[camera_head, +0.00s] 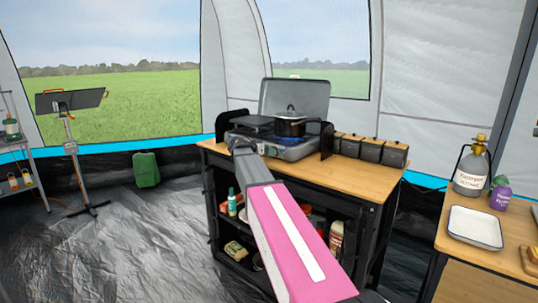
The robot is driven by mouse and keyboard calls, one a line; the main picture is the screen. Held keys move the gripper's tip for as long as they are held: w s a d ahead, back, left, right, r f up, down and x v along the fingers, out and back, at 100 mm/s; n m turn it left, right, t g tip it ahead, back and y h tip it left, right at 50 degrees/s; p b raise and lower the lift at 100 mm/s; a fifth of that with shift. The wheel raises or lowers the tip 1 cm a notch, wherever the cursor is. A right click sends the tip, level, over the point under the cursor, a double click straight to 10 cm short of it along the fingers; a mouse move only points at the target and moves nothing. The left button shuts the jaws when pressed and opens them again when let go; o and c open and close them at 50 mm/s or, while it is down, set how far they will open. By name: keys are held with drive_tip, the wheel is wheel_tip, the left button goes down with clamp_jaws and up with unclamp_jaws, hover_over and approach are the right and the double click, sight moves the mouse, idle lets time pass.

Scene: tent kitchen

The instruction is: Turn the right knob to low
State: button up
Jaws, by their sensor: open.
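The camp stove (296,150) stands on the wooden cabinet top with its grey lid (295,98) raised. A dark pot (290,127) with a lid sits on its right side. The right knob is too small to make out on the stove's front. My arm reaches up from the bottom of the picture, and my gripper (239,143) is at the front left of the stove. It is open and holds nothing that I can see. Its fingers are small and hard to make out, and I cannot tell whether they touch the stove. My arm hides part of the stove's front.
Several dark canisters (369,149) stand right of the stove. Black side panels flank it. The cabinet (372,187) has open shelves with bottles and food below. The floor at left is mostly clear.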

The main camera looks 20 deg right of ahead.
drive_tip(key=shift+x, duration=1)
drive_tip(key=c, duration=0.9)
drive_tip(key=shift+f+n+g+h, duration=0.1)
drive_tip(key=shift+n+g+h, duration=0.4)
drive_tip(key=shift+n, duration=0.3)
drive_tip(key=shift+n+g+h, duration=0.4)
drive_tip(key=shift+n, duration=0.4)
drive_tip(key=o, duration=0.9)
